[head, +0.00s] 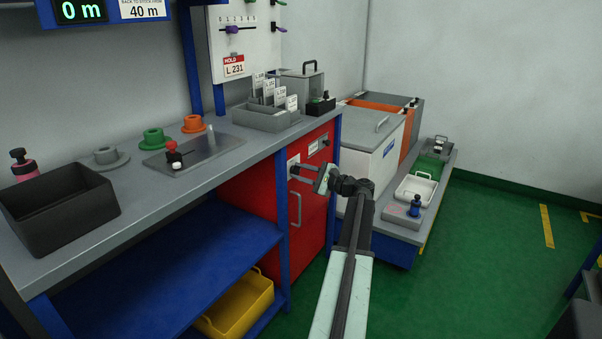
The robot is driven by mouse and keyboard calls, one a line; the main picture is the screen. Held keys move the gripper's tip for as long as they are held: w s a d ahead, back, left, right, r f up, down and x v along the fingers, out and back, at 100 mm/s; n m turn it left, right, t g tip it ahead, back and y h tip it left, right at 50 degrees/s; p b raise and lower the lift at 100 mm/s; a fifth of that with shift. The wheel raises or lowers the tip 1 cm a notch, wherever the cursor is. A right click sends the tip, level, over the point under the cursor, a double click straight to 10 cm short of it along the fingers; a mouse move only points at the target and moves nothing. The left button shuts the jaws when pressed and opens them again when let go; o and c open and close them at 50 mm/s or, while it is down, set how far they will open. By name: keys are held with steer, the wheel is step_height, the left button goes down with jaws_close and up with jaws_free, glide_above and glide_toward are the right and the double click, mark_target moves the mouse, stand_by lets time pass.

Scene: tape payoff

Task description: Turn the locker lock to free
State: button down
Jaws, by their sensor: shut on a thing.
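The red locker (316,224) stands under the right end of the bench, with its door closed as far as I can see. A light lock plate (293,161) sits at the upper left of the door, above a grey vertical handle (297,209). My gripper (295,174) reaches in from the right, and its fingertips are at the lock plate, shut on the lock knob. The fingers hide most of the knob, so I cannot tell which way it points.
A small label (314,150) and a dark knob (326,142) are on the door's upper right. The bench top (148,196) overhangs above. A white chest (378,150) and a low grey platform (395,217) stand at right. Green floor (480,255) is clear beyond my arm.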

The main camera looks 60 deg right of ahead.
steer(key=n, duration=0.4)
steer(key=shift+a+f, duration=0.1)
steer(key=shift+n, duration=1.8)
steer(key=shift+f+n, duration=0.1)
steer(key=shift+n, duration=0.2)
steer(key=c, duration=1.1)
jaws_free()
steer(key=s, duration=0.7)
steer(key=shift+s, duration=0.4)
